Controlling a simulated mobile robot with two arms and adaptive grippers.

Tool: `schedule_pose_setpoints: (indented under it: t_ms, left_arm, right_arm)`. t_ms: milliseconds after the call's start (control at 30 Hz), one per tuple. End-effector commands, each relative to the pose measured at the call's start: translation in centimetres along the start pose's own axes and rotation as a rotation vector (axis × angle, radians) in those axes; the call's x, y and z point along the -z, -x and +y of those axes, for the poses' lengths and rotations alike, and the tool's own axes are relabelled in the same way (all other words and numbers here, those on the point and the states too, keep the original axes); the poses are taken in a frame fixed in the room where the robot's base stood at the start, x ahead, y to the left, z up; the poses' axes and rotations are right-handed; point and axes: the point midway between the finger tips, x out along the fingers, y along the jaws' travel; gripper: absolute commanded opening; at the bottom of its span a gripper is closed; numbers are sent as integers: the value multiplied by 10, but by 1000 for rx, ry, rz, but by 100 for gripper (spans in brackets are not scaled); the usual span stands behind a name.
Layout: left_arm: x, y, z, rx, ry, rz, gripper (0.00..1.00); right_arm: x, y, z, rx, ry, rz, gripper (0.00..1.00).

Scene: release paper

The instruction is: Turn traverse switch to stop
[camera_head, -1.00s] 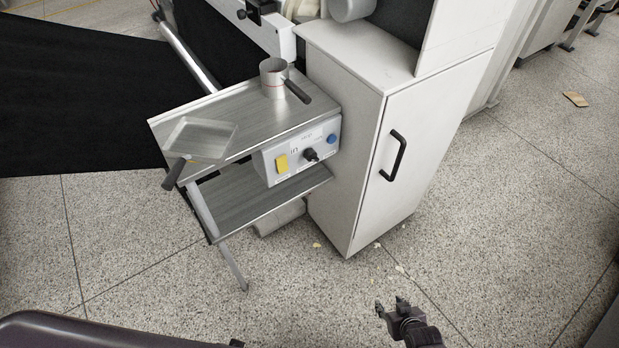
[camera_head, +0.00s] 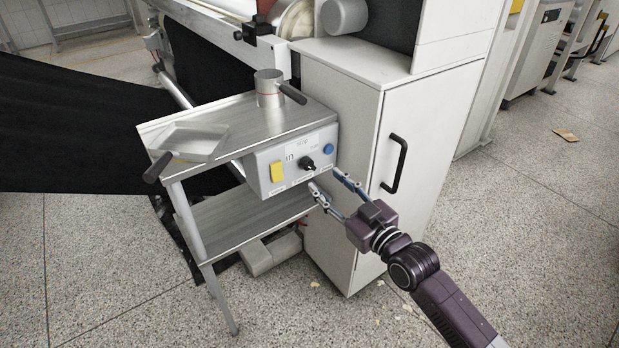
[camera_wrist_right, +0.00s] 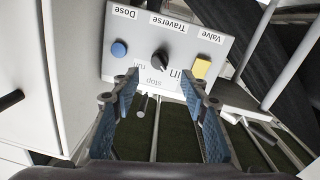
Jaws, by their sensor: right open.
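The traverse switch (camera_head: 308,163) is a black rotary knob on the grey control box (camera_head: 259,182) under the metal shelf. In the right wrist view the knob (camera_wrist_right: 160,60) sits below the "Traverse" label, with upside-down "stop" and "run" print near it. I cannot tell exactly which word it points at. My right gripper (camera_head: 326,182) is open and empty, in front of the box, just below and right of the knob. In the wrist view its fingers (camera_wrist_right: 161,88) spread either side of the knob's line, apart from it. My left gripper is not in view.
A blue button (camera_wrist_right: 119,49) and a yellow switch (camera_wrist_right: 201,67) flank the knob. A metal cup (camera_head: 269,90) and a tray (camera_head: 190,143) with handles stand on the shelf (camera_head: 232,118). A white cabinet (camera_head: 345,110) with a black handle (camera_head: 395,163) is close on the right.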

Motion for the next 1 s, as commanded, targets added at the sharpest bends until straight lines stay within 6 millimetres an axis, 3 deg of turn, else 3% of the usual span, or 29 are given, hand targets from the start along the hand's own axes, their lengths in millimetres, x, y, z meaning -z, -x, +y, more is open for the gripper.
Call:
schedule_pose_setpoints:
  t_ms: [300,500,833,1000]
  left_arm:
    - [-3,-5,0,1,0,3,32]
    - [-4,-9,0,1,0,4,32]
    - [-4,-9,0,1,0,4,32]
    - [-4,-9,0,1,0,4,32]
  right_arm:
    - [0,-50,0,-1,-1,1,41]
    - [-1,-69,0,0,-2,-1,41]
    - [-1,-73,0,0,-1,-2,40]
    - [-1,-72,0,-1,-1,-2,21]
